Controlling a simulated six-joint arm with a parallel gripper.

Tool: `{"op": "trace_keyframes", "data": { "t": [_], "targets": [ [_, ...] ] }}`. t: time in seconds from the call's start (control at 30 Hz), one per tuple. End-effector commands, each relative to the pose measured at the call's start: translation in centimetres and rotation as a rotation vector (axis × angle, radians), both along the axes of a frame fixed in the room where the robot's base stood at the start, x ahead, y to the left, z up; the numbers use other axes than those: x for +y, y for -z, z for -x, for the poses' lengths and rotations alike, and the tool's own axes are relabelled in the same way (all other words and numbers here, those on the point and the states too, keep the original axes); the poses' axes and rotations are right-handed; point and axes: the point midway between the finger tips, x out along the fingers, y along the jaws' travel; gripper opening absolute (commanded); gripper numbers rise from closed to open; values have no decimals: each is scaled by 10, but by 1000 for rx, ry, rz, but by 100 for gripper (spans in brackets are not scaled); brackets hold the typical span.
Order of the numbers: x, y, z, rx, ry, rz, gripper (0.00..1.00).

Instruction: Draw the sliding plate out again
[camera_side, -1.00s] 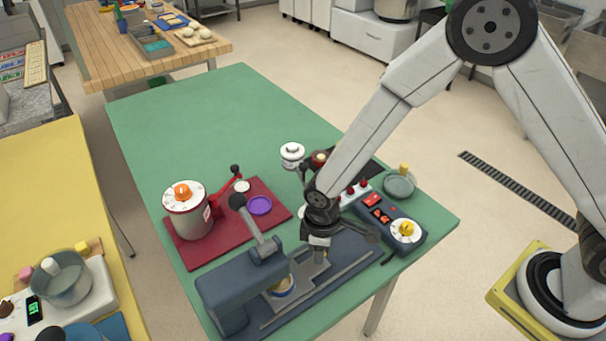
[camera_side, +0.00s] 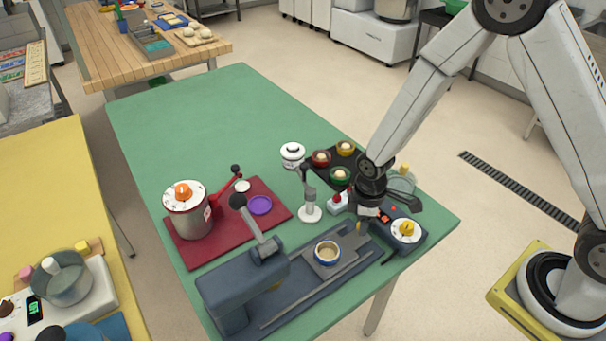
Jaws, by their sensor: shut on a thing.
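The sliding plate (camera_side: 316,266) is a grey plate on the dark rail base of the press (camera_side: 240,284). It sits out to the right of the press head, toward the right end of the rails. A round blue-rimmed tin with tan contents (camera_side: 327,252) stands on it, clear of the head. My gripper (camera_side: 359,236) is at the plate's right end, shut on what seems to be its handle. The fingertips are small and the grip is partly hidden by my wrist. The press lever (camera_side: 257,224) points up and to the left.
Behind the rails stand a small white-based stand (camera_side: 310,213) and a control box with a yellow knob (camera_side: 407,229). A dark tray with coloured cups (camera_side: 340,175) lies farther back. A red mat (camera_side: 188,251) holds a pot (camera_side: 187,211). The green table's far part is clear.

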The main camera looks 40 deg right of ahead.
Motion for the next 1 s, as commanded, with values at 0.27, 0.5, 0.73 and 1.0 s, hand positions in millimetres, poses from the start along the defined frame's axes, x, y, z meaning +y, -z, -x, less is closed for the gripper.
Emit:
{"op": "trace_keyframes", "data": {
  "t": [0.27, 0.5, 0.73, 1.0],
  "targets": [
    [-4, -1, -2, -2, 3, 2, 72],
    [-3, -1, -1, -1, 3, 2, 72],
    [-3, -3, -1, 0, 3, 1, 72],
    [-3, -21, -1, -3, 3, 1, 72]
  ]
}}
